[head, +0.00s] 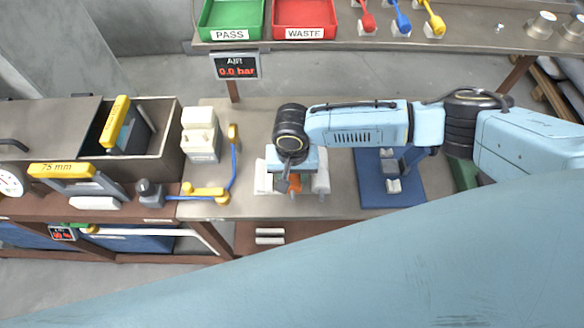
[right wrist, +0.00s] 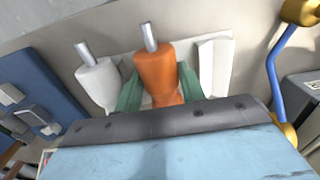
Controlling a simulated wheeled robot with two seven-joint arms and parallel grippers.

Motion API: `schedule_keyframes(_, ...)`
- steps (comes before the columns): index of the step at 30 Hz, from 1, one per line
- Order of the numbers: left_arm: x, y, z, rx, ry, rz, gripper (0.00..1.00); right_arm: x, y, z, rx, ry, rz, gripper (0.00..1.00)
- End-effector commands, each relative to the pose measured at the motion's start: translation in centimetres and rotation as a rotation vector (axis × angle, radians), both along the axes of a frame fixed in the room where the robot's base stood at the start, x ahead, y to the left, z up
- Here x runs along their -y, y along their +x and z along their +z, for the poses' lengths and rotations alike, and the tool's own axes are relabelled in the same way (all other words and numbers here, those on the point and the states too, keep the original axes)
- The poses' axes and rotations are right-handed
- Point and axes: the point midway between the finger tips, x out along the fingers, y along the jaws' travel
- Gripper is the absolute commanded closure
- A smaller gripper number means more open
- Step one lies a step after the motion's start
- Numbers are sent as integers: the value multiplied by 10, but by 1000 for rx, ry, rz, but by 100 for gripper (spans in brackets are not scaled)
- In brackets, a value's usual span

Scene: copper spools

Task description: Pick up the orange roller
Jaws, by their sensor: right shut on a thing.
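The orange roller (right wrist: 158,82) stands between the two green fingers of my right gripper (right wrist: 158,76) in the right wrist view, its metal pin pointing away from the gripper. The fingers are shut on its sides. In the head view only a small orange part of the roller (head: 295,182) shows below my right gripper (head: 290,178); the wrist hides the rest. A white roller (right wrist: 97,82) with a metal pin is beside it on the left in the wrist view. My left gripper is not in view.
White holder pieces (head: 321,180) flank the roller on the metal table (head: 345,205). A blue mat (head: 375,190) with small parts lies to the right. A blue rod with yellow ends (head: 234,165) and a white block (head: 200,140) are to the left. Green and red trays (head: 304,33) stand behind.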

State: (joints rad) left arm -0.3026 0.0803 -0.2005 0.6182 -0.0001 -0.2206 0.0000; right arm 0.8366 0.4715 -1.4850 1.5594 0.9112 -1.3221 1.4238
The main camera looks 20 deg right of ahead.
Motion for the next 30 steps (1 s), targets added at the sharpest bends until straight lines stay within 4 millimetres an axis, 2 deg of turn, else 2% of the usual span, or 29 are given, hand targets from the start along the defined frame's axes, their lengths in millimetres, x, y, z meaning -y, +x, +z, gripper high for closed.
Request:
schedule_keyframes(9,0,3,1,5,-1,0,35,0,1,7,2,1,0,91)
schedule_keyframes(11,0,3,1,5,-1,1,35,-1,1,15,3,2,1,91)
schedule_keyframes(21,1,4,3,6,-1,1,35,0,1,81,4,3,1,91)
schedule_keyframes(25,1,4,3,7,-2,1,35,0,1,95,3,2,0,91)
schedule_keyframes(30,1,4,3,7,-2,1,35,0,1,101,2,0,0,91)
